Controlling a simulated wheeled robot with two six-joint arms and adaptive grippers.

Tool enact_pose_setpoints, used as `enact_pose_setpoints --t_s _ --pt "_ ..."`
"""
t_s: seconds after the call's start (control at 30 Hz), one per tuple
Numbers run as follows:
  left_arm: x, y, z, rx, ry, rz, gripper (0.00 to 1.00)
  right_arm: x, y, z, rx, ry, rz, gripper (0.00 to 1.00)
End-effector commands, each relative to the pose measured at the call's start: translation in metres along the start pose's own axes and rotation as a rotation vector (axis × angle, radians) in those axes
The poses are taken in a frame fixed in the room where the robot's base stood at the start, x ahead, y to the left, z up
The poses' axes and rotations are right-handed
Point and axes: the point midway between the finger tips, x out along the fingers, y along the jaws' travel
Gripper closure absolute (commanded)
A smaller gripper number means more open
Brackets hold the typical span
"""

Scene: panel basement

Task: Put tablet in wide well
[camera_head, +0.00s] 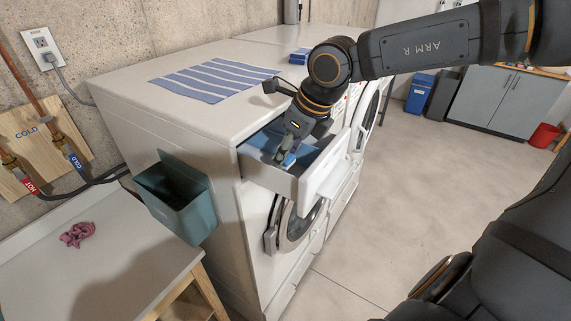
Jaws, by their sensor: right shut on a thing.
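My right gripper (287,152) reaches down into the open detergent drawer (322,176) of the near white washer. It is shut on a small tablet (290,159), whose blue and white edge shows at the fingertips. The tablet is low in the drawer, over or inside a blue-lined well (304,157); whether it touches the floor of the well I cannot tell. The gripper hides part of the drawer's inside and its dividers. My left gripper is not in view.
A striped blue cloth (214,79) lies on the washer top (130,91). A teal bin (177,197) hangs on its left side. A pink crumpled cloth (77,234) is on the table (40,285) at left. The round washer door (298,225) is below the drawer.

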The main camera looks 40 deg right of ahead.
Motion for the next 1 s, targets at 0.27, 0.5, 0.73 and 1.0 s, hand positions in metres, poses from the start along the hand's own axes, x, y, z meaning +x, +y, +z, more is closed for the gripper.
enact_pose_setpoints --t_s 0.27,0.5,0.73,1.0 --pt "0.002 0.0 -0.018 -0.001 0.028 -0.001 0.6 0.03 0.001 -0.013 -0.001 0.0 0.003 0.84" --pt "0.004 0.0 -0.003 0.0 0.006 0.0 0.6 0.031 0.001 -0.013 -0.001 0.0 0.002 0.84" --pt "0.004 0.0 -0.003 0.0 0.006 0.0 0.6 0.031 0.001 -0.013 0.0 0.0 0.002 0.52" --pt "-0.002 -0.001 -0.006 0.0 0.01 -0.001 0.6 0.025 0.0 -0.011 0.0 0.0 0.002 0.52"
